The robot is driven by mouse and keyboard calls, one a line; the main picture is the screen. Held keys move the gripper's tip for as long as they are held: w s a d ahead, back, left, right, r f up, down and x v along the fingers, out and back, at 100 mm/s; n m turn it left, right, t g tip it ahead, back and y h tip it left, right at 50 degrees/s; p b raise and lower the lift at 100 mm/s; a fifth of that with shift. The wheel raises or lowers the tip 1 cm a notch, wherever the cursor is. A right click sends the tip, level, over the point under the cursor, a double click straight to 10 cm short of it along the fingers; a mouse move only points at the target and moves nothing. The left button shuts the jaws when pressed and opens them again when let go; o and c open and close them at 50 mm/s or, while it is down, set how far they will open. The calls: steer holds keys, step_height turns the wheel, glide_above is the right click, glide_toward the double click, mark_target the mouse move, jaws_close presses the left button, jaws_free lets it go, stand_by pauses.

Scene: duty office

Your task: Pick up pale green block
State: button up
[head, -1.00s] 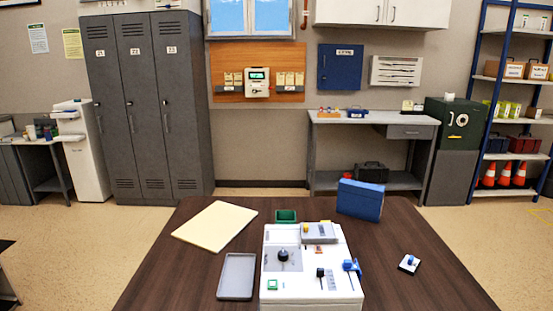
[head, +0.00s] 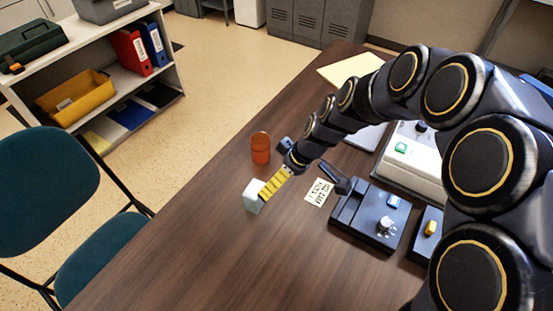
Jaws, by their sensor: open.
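The pale green block (head: 253,197) is a small cube on the brown table (head: 190,250), left of the table's middle. A yellow ridged piece (head: 275,184) lies between it and my gripper in the picture; it overlaps or touches the block's right side, and I cannot tell which. My gripper (head: 298,161) is open, up and right of the block, with dark fingers spread apart. It appears apart from the block, and I see nothing held in it. Its height above the table is hard to tell.
An orange-red cylinder (head: 260,148) stands just behind the block. The table in front is clear. A teal chair (head: 75,205) stands left of the table.

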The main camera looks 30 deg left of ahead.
mark_target(255, 189)
steer(key=a+f, duration=0.1)
steer(key=f, duration=0.1)
steer(key=a+f+n, duration=0.1)
steer(key=a+f, duration=0.1)
steer(key=a+f+n, duration=0.1)
steer(key=a+f, duration=0.1)
steer(key=shift+w+a+f+t, duration=0.25)
steer(key=shift+f+t, duration=0.05)
steer(key=shift+f, duration=0.1)
steer(key=x, duration=0.7)
steer(key=shift+a+f, duration=0.15)
steer(key=shift+a, duration=0.25)
steer(key=c, duration=1.2)
